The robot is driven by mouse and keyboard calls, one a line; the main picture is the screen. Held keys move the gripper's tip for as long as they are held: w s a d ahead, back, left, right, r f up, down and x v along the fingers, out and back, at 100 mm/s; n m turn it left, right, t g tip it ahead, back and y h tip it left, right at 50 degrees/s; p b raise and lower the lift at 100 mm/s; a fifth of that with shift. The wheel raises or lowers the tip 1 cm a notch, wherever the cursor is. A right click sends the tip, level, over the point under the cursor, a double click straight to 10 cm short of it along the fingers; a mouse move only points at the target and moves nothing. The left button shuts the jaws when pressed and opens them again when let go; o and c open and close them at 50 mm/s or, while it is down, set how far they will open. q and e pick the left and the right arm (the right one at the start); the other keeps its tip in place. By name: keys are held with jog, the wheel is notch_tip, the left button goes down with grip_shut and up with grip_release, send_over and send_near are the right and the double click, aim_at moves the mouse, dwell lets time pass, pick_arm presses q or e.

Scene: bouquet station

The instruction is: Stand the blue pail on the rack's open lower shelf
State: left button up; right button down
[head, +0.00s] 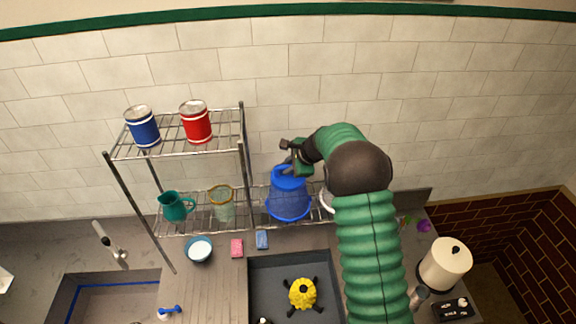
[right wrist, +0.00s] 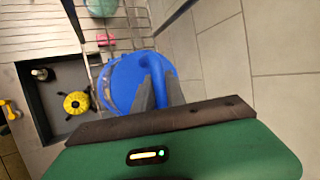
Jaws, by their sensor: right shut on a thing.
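The blue pail (head: 287,205) is at the right part of the wire rack's lower shelf (head: 261,194), where no upper shelf is overhead. Its wide end faces down and its narrow end up. I cannot tell whether it touches the shelf wires. My right gripper (head: 288,164) is at the top of the pail, shut on it. In the right wrist view the grey fingers (right wrist: 160,94) close on a raised blue part of the pail (right wrist: 120,85). My left gripper is not in view.
A teal jug (head: 174,207) and a glass jar (head: 223,208) stand on the lower shelf at left; blue (head: 142,128) and red (head: 196,124) cans stand above. A white container (head: 326,201) is close right of the pail, partly hidden by my arm.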

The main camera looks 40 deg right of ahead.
jog(key=c, duration=1.8)
grip_release()
jog(key=shift+w+f, duration=0.1)
jog(key=shift+f, duration=0.2)
jog(key=o, duration=0.4)
jog(key=shift+w+f, duration=0.15)
jog(key=shift+w, duration=0.2)
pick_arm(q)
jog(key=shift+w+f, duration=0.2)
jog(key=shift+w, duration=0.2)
pick_arm(e)
jog(key=shift+o, duration=0.2)
jog(key=shift+s, duration=0.1)
